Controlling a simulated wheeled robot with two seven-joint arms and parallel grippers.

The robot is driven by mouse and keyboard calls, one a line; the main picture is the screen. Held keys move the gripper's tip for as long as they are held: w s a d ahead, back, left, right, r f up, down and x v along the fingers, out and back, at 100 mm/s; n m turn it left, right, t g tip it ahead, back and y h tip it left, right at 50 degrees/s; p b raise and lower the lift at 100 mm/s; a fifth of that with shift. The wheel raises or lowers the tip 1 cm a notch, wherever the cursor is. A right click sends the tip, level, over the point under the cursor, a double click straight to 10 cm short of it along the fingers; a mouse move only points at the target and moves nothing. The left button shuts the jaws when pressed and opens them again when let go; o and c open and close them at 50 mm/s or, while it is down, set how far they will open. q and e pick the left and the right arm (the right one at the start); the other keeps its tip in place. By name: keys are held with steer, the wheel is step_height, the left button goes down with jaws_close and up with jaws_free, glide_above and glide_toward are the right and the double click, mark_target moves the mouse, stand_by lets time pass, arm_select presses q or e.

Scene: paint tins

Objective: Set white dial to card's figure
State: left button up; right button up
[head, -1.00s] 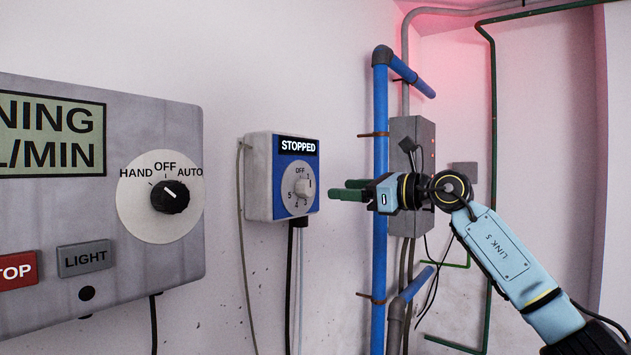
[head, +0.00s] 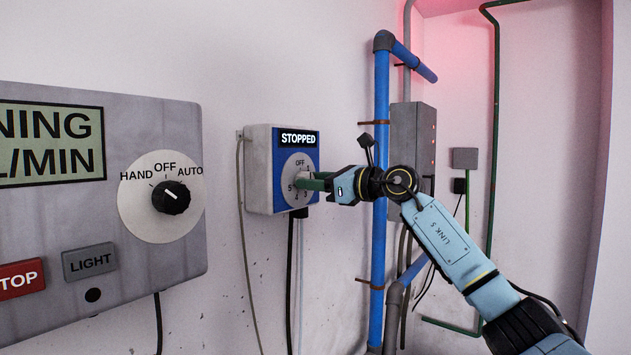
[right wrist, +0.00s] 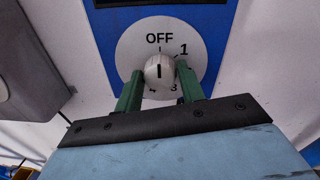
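The white dial (right wrist: 160,70) is a round knob on a pale disc with marks OFF and numbers around it. Its dark line stands upright towards OFF in the right wrist view. The dial sits on a blue-faced wall box (head: 285,170) whose display reads STOPPED. My right gripper (head: 313,181) is at the dial with its green fingers, one on either side of the knob in the right wrist view (right wrist: 160,72). The fingers look open around it, with little or no gap at the sides. They hide part of the disc. No card shows. My left gripper is out of view.
A blue pipe (head: 380,140) and grey box (head: 413,135) stand right of the dial. Cables hang below the blue-faced box.

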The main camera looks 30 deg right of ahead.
steer(key=c, duration=0.5)
steer(key=m+p, duration=0.2)
steer(key=m, duration=0.8)
steer(key=m+p, duration=0.3)
steer(key=m, duration=0.7)
steer(key=shift+t+h, duration=0.3)
steer(key=shift+t, duration=0.1)
steer(key=shift+m, duration=0.3)
steer(key=o, duration=1)
steer(key=shift+d+f, duration=0.1)
steer(key=shift+f, duration=0.05)
